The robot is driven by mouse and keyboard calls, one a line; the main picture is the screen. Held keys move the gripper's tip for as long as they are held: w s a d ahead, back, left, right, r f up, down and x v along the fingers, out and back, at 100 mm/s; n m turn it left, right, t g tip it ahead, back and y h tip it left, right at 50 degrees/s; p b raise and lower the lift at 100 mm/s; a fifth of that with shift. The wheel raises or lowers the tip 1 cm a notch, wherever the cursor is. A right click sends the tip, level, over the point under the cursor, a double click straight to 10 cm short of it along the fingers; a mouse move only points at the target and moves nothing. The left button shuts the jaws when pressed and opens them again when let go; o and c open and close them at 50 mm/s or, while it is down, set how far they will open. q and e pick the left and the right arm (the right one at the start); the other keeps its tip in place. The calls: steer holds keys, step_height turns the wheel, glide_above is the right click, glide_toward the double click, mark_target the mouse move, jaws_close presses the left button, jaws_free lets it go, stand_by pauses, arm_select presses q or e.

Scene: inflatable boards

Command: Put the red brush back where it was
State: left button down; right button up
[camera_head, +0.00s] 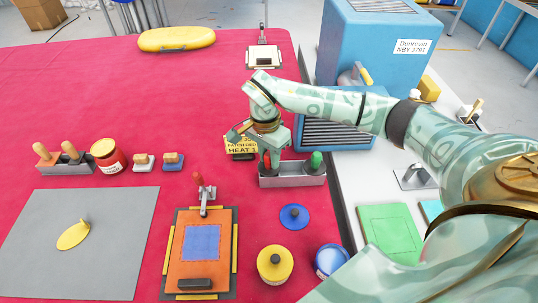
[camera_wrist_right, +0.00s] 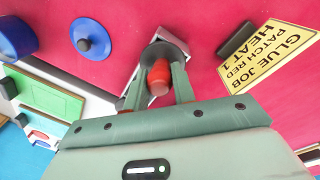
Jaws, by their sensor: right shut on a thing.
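My right gripper (camera_head: 268,158) is shut on the red brush (camera_head: 267,160), at the left end of the grey brush holder (camera_head: 300,181). In the right wrist view the red brush (camera_wrist_right: 158,76) stands between my fingers (camera_wrist_right: 157,88), seen end-on, with a dark round part behind it. The grey holder (camera_wrist_right: 174,43) shows just beyond. I cannot tell whether the brush touches the holder's bottom. The green brush (camera_head: 316,160) stands in the right end of the holder. My left gripper is not in view.
A yellow job sign (camera_head: 240,144) stands close behind and left of my gripper. A blue lid (camera_head: 294,216), a yellow tin (camera_head: 275,264) and a blue tin (camera_head: 331,261) are in front. An orange board (camera_head: 181,262) lies front left. A blue machine (camera_head: 370,50) stands behind right.

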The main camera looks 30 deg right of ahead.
steer(key=shift+f, duration=0.3)
steer(key=o, duration=1)
steer(key=r+p, duration=0.1)
steer(key=r, duration=0.3)
steer(key=r+p, duration=0.1)
steer(key=r, duration=0.3)
steer(key=w+r+p, duration=0.1)
steer(key=r, duration=0.3)
steer(key=shift+a+r, duration=0.15)
steer(key=shift+r, duration=0.25)
